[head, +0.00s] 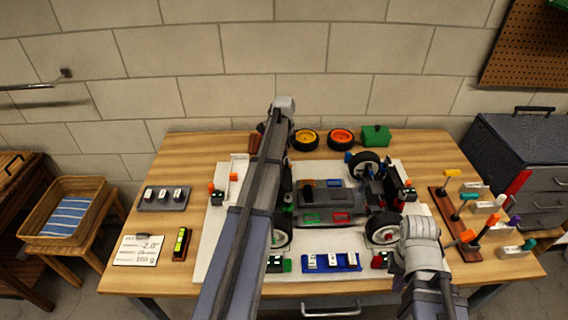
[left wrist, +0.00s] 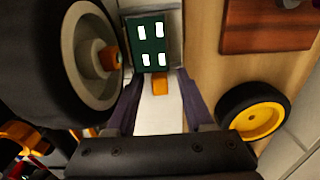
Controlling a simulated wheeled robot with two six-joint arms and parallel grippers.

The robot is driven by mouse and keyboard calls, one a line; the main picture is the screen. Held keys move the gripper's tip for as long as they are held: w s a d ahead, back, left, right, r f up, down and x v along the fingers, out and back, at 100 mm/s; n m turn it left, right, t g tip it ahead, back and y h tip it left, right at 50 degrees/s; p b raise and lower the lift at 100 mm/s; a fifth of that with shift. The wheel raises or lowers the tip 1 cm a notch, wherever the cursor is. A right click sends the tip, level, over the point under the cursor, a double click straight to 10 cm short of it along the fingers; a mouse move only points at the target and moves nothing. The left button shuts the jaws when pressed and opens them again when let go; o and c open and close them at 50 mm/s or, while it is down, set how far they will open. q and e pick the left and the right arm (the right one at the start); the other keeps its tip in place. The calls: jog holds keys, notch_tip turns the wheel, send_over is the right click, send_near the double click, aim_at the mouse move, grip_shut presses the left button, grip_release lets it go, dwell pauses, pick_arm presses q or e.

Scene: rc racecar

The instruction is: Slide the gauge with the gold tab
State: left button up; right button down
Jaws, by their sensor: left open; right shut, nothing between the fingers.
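In the left wrist view the gold tab (left wrist: 159,84) sticks out from a dark green gauge block (left wrist: 150,45) with white display marks. My left gripper (left wrist: 161,80) is open. Its two dark purple fingers stand on either side of the tab in the picture; I cannot tell whether they touch it. In the head view my left arm crosses the middle and hides this gauge and the left gripper. My right gripper (head: 403,262) is shut and empty at the front right of the car; its fingers are hard to make out.
The car chassis (head: 328,200) stands on a white board (head: 216,235). A large wheel (left wrist: 88,55) is close left of the left gripper; a yellow-rimmed wheel (left wrist: 257,113) lies to its right. A tool rack (head: 452,222) stands at the right.

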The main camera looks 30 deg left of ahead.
pick_arm(q)
grip_shut()
dwell(0.4)
dwell(1.0)
